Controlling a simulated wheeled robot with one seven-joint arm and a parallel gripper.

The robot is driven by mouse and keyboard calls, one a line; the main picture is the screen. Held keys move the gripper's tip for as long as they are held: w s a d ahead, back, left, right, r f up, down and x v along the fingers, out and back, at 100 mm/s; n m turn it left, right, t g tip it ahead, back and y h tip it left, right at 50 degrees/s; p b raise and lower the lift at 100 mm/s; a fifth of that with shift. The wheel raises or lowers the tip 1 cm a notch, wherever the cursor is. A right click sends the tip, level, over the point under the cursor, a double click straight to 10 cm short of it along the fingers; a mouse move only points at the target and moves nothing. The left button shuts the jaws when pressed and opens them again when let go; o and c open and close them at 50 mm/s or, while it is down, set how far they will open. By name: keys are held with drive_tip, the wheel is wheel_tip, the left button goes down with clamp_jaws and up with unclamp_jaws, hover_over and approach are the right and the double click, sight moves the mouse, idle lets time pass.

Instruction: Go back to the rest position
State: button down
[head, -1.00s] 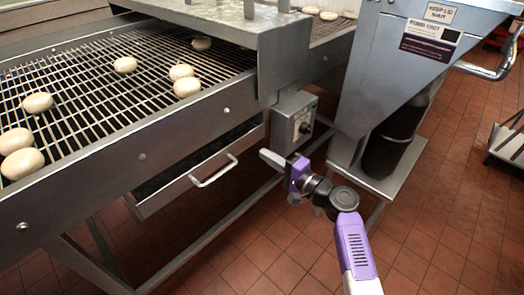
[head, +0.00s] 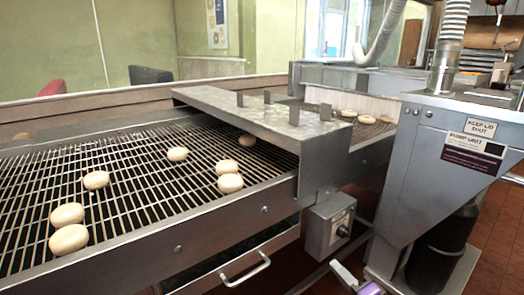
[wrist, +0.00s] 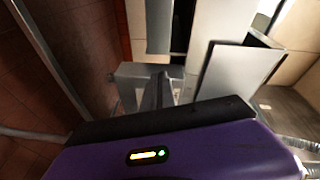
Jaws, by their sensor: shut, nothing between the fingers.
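My gripper (head: 342,272) shows only in part at the bottom edge of the head view, right of centre, with a grey finger part and a bit of purple body. It is below the grey control box (head: 329,226) with a dial, apart from it as far as I can see. In the wrist view my gripper (wrist: 160,92) is shut and empty, with the fingers pointing away past the purple housing. The rest of my arm is out of the head view.
A wire conveyor (head: 130,170) carries several pale dough rounds (head: 69,239). A metal cover (head: 262,112) spans it. A steel hopper (head: 440,145) stands at right. A drawer handle (head: 246,270) sticks out below the conveyor. Tiled floor (head: 499,225) shows at right.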

drive_tip(key=s+d+f+n+h, duration=0.2)
drive_tip(key=s+h, duration=0.1)
drive_tip(key=s, duration=0.6)
drive_tip(key=s+d+f+n+h, duration=0.1)
drive_tip(key=s+d+f+h, duration=0.2)
drive_tip(key=s, duration=0.5)
drive_tip(key=s+a+r+n, duration=0.2)
drive_tip(key=s+r+n, duration=0.1)
drive_tip(key=s, duration=0.7)
drive_tip(key=s+a+r+n, duration=0.2)
drive_tip(key=s+r, duration=0.1)
drive_tip(key=s, duration=0.8)
drive_tip(key=s+a+r+n, duration=0.2)
drive_tip(key=s+r+n, duration=0.1)
drive_tip(key=s, duration=0.7)
wheel_tip(320, 180, up, 15)
drive_tip(key=g+p, duration=0.1)
drive_tip(key=p, duration=1.5)
drive_tip(key=shift+s+r, duration=0.15)
drive_tip(key=shift+s, duration=0.05)
